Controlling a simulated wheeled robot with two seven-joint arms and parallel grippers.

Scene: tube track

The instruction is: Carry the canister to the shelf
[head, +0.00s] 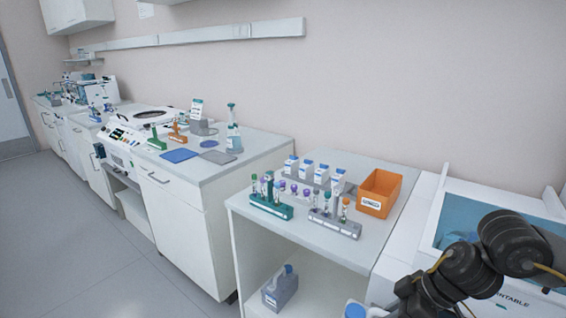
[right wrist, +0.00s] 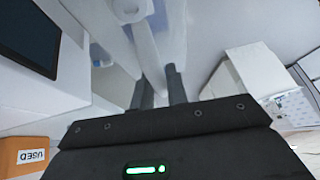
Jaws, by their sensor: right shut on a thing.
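A pale, translucent canister (right wrist: 175,35) with a bar-like handle (right wrist: 145,45) fills the upper middle of the right wrist view. My right gripper (right wrist: 161,88) is shut on its handle. In the head view only a blue cap (head: 355,311) shows at the bottom edge, apparently this canister's; its body is cut off. My left gripper is not in view.
The white table's top (head: 245,212) holds tube racks (head: 270,208), several bottles and an orange bin (head: 380,193). A white chest with a blue lid window (head: 475,215) stands at right, close to my right arm. Open floor (head: 130,270) lies at left.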

